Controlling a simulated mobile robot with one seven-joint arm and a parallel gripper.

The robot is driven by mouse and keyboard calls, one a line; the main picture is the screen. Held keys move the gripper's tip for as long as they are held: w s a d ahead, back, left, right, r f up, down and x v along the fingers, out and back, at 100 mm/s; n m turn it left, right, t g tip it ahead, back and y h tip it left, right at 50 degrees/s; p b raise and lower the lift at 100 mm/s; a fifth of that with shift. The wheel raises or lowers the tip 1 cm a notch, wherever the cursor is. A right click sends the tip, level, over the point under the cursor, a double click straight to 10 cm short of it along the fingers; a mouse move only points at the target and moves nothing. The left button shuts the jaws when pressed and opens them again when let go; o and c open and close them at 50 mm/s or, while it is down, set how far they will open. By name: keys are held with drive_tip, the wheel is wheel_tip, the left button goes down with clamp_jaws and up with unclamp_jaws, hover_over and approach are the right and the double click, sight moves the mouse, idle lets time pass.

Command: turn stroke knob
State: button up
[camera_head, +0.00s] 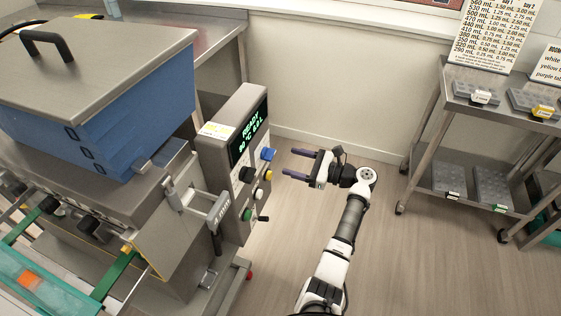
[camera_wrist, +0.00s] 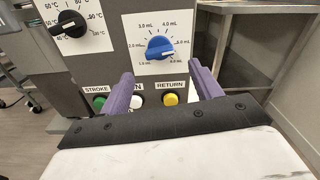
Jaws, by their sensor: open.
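A blue knob (camera_wrist: 160,47) sits on a white dial plate with an mL scale on the machine's control panel. Its pointer seems to aim at the lower left, near the low end of the scale, but this is small to read. The blue knob (camera_head: 268,154) also shows on the panel's side in the head view. My gripper (camera_head: 288,162) is open and empty, to the right of the panel with its fingers pointing at it. In the wrist view, the two purple fingers of my gripper (camera_wrist: 161,69) are spread below and either side of the knob, apart from it.
A black temperature knob (camera_wrist: 69,24) is left of the blue one. Below are a green button (camera_wrist: 100,102) labelled STROKE, a white button (camera_wrist: 136,102) and a yellow button (camera_wrist: 170,99) labelled RETURN. The display (camera_head: 248,134) reads READY. A steel cart (camera_head: 487,105) stands right; floor between is clear.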

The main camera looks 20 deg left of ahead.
drive_tip(key=d+b, duration=0.1)
drive_tip(key=d, duration=0.6)
drive_tip(key=shift+b, duration=0.3)
drive_tip(key=shift+s, duration=0.1)
